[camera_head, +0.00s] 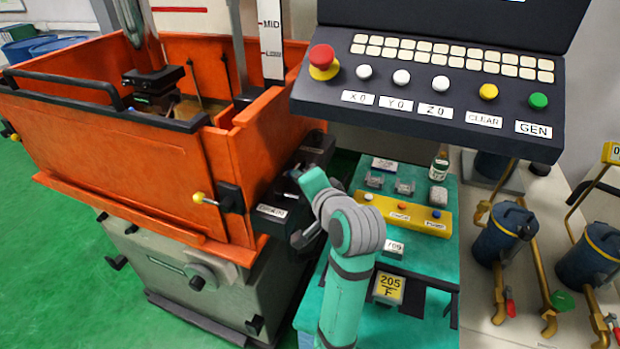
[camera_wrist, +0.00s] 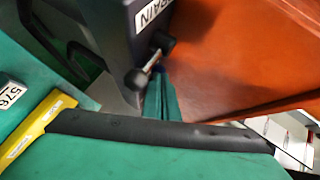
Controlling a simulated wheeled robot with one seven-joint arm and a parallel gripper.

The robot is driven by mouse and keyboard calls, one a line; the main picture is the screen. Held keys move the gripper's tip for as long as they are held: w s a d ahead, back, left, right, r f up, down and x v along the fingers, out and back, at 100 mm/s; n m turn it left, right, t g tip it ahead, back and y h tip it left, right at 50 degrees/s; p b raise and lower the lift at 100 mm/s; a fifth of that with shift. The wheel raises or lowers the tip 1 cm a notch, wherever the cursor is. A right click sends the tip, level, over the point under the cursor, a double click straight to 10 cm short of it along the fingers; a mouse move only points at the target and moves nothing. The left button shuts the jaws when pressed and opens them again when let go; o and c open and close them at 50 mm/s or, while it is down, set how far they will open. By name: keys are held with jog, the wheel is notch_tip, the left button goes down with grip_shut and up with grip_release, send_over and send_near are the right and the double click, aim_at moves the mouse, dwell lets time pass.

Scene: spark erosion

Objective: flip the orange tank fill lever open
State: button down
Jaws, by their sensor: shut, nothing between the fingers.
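The orange tank (camera_head: 130,160) stands at the left in the head view, and its orange wall (camera_wrist: 225,60) fills the upper right of the wrist view. A dark valve block with a DRAIN label (camera_head: 271,211) sits at the tank's right side; the label is partly cut off in the wrist view (camera_wrist: 152,14). A short metal lever with a black knob (camera_wrist: 136,80) juts from this block. My gripper (camera_wrist: 161,80) is shut and empty, with its teal fingers close beside that knob; I cannot tell whether they touch. I cannot identify a fill label or fill lever; my arm hides part of this side.
A control panel (camera_head: 430,90) with a red stop button overhangs the bench. A teal bench with a yellow button strip (camera_head: 405,214) lies right of my arm. Blue canisters (camera_head: 500,235) with pipes stand further right. Green floor is open at the left.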

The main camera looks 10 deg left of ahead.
jog(key=shift+a, duration=0.1)
jog(key=shift+s+d+r, duration=0.1)
jog(key=shift+d+r, duration=0.15)
jog(key=shift+d, duration=0.2)
jog(key=v, duration=1.2)
jog(key=shift+r, duration=0.3)
